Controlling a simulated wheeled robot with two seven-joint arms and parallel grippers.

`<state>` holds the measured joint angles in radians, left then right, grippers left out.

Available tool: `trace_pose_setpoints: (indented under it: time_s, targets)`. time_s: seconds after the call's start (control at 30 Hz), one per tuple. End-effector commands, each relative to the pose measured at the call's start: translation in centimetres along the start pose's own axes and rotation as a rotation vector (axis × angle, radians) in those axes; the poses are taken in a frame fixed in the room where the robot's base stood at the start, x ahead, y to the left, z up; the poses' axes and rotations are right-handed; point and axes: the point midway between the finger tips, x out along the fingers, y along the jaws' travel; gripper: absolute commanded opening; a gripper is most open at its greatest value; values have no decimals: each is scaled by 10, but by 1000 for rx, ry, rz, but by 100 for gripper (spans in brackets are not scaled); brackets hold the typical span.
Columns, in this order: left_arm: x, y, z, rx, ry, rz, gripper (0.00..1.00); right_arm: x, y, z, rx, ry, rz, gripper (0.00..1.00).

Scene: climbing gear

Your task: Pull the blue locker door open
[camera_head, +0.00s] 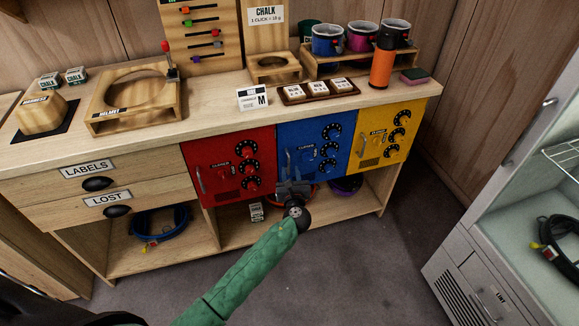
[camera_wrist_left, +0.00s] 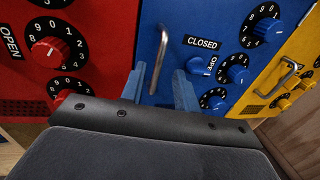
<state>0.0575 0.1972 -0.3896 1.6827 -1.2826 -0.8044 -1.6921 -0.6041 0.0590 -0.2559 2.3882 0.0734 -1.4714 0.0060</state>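The blue locker door (camera_head: 308,142) is in the middle of the row and looks flush with the front. It has several blue dials, a blue knob (camera_wrist_left: 198,66) with the word CLOSED beside it, and a metal bar handle (camera_wrist_left: 158,62) on its left side. My left gripper (camera_head: 291,184) is in front of the lower left of this door. In the left wrist view its two blue-grey fingers (camera_wrist_left: 158,92) are apart, one on each side of the handle's lower part. I cannot tell whether they touch it. My right gripper is not in view.
A red locker (camera_head: 213,185), marked OPEN in the wrist view, is on the left, and a yellow locker (camera_head: 370,158) on the right. The countertop (camera_head: 210,117) above holds cups, an orange bottle (camera_head: 382,65) and wooden stands. A glass-fronted cabinet (camera_head: 470,255) stands right; floor between is clear.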

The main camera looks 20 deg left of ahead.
Motion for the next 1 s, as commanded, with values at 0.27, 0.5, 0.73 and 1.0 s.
trace_pose_setpoints:
  time_s: [0.27, 0.5, 0.73, 1.0]
  targets:
    - [30, 0, 0, -1, 1, 2, 31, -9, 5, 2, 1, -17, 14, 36]
    - [34, 1, -1, -2, 2, 1, 31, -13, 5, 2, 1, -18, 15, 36]
    - [34, 1, -1, -2, 2, 1, 10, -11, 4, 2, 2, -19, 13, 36]
    - [33, 0, -1, -3, 2, 2, 0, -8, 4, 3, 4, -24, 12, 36]
